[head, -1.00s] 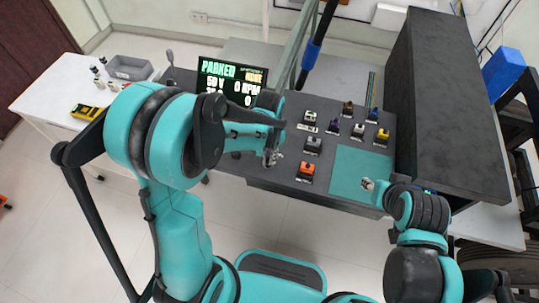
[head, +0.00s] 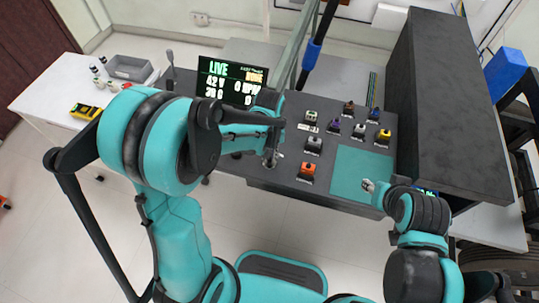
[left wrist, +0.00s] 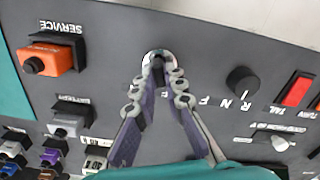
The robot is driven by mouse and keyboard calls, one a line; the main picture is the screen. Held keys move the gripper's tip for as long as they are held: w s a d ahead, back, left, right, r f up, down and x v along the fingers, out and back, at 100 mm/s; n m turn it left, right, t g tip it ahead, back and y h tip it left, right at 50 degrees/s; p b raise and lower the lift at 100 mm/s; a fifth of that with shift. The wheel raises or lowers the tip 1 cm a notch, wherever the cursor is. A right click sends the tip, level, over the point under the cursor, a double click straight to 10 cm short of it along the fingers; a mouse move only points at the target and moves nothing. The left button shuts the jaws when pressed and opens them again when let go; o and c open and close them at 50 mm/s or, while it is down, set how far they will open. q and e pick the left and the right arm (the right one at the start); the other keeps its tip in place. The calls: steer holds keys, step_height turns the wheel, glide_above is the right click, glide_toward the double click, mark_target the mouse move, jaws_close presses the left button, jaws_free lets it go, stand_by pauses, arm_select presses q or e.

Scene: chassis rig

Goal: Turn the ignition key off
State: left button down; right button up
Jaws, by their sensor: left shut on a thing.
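My left gripper (head: 270,158) is over the dark sloping console, left of the orange SERVICE switch in the head view. In the left wrist view its fingertips (left wrist: 158,62) meet around a small dark piece at the panel, which I take for the ignition key. The fingers hide most of it, so its angle cannot be told. The display (head: 232,80) reads LIVE in green, with 0 RPM below. My right gripper (head: 369,186) is over the teal pad; its jaws are too small to read.
The orange SERVICE switch (left wrist: 50,62) and a black selector knob marked R, N, F (left wrist: 242,80) flank the left gripper. Several coloured switches stand behind on the console (head: 270,183). A tall dark block (head: 445,100) bounds the right side. A white side table (head: 45,95) stands left.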

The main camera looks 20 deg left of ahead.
arm_select(q)
steer(key=shift+n, duration=0.6)
steer(key=c, duration=1.6)
jaws_free()
step_height(320, 180, up, 12)
steer(key=shift+r, duration=0.1)
